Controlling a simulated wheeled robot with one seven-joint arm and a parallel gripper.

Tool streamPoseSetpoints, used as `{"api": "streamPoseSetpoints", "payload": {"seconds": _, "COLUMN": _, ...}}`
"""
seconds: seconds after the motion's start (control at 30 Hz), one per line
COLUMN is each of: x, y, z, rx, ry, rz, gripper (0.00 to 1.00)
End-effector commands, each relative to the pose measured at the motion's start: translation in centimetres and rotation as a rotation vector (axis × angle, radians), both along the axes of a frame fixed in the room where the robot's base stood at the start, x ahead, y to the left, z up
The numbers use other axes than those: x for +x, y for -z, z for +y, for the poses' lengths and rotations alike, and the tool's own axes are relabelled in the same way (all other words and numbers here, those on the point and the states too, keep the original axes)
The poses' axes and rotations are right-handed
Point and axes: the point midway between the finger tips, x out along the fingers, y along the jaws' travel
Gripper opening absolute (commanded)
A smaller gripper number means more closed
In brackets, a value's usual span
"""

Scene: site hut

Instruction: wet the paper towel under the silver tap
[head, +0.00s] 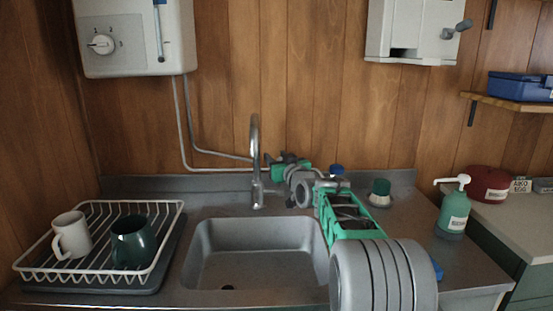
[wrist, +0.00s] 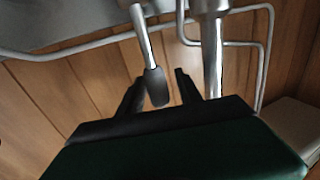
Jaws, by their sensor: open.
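The silver tap (head: 255,150) rises behind the steel sink (head: 205,262), its spout arching over the basin. My gripper (head: 272,160) is just right of the tap, reaching toward it from the right. In the wrist view the open fingers of my gripper (wrist: 160,78) stand either side of a thin lever with a dark grey end (wrist: 155,88). The tap's thick metal tube (wrist: 212,55) is just right of the fingers. I cannot tell whether a finger touches the lever. No paper towel shows in either view, and no running water shows. My arm hides the sink's right side.
A white dish rack (head: 165,243) holds a white mug (head: 71,236) and a dark green mug (head: 132,243) left of the sink. A green-topped container (head: 380,192) and a soap pump bottle (head: 454,208) stand right. A white wall box with a lever (head: 415,30) hangs above.

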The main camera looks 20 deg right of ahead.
Motion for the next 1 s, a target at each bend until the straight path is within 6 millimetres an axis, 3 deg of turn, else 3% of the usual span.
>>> {"api": "streamPoseSetpoints", "payload": {"seconds": 0.23, "x": 0.24, "y": 0.04, "z": 0.0, "rx": 0.001, "ry": 0.0, "rz": 0.001, "gripper": 0.42}}
{"api": "streamPoseSetpoints", "payload": {"seconds": 0.73, "x": 0.2, "y": 0.04, "z": -0.01, "rx": 0.0, "ry": 0.001, "rz": 0.001, "gripper": 0.02}}
{"api": "streamPoseSetpoints", "payload": {"seconds": 1.0, "x": 0.2, "y": 0.05, "z": -0.01, "rx": 0.0, "ry": 0.001, "rz": 0.001, "gripper": 0.0}}
